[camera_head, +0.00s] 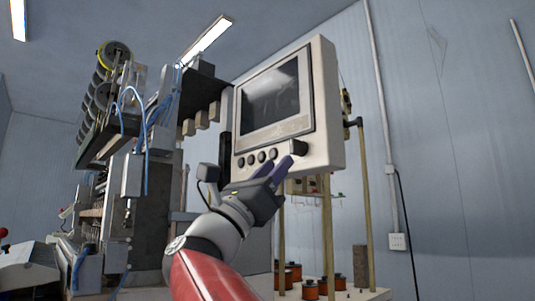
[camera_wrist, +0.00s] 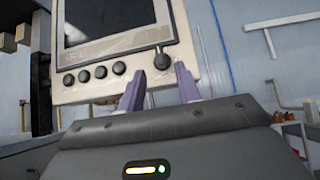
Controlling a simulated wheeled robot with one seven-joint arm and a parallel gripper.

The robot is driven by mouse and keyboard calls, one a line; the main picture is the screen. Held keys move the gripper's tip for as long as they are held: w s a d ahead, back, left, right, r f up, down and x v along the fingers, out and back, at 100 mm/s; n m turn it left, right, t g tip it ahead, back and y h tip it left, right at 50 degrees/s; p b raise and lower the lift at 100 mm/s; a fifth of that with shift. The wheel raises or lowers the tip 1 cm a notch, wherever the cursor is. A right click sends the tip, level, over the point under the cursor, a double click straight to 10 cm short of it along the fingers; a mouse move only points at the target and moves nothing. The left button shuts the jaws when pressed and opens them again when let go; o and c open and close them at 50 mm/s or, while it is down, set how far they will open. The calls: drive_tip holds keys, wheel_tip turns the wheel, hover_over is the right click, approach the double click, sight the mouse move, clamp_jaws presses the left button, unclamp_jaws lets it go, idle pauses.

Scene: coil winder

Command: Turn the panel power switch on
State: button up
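The control panel (camera_head: 328,100) is a cream box with a dark screen (camera_head: 275,95). Along its lower edge sits a row of several dark round knobs (camera_head: 262,157), with a larger black rotary switch (camera_head: 299,148) at the right end. In the wrist view the switch (camera_wrist: 162,60) is just beyond and between the tips of my gripper's two purple fingers. My gripper (camera_wrist: 158,80) is open, with a gap between the fingers. In the head view my gripper (camera_head: 279,166) is just below the switch. I cannot tell whether the fingers touch it.
The coil winder machine (camera_head: 155,190) with blue hoses stands left of the panel. Orange spools (camera_head: 310,289) stand on a table below the panel. A conduit with an outlet box (camera_head: 397,241) runs down the wall at right. The space right of the panel is clear.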

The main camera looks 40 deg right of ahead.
sight(291, 150)
drive_tip(key=p+x, duration=0.1)
drive_tip(key=x, duration=0.5)
drive_tip(key=shift+d+r+p, duration=0.15)
drive_tip(key=shift+d+p, duration=0.15)
drive_tip(key=shift+p, duration=0.1)
drive_tip(key=shift+t, duration=0.3)
clamp_jaws()
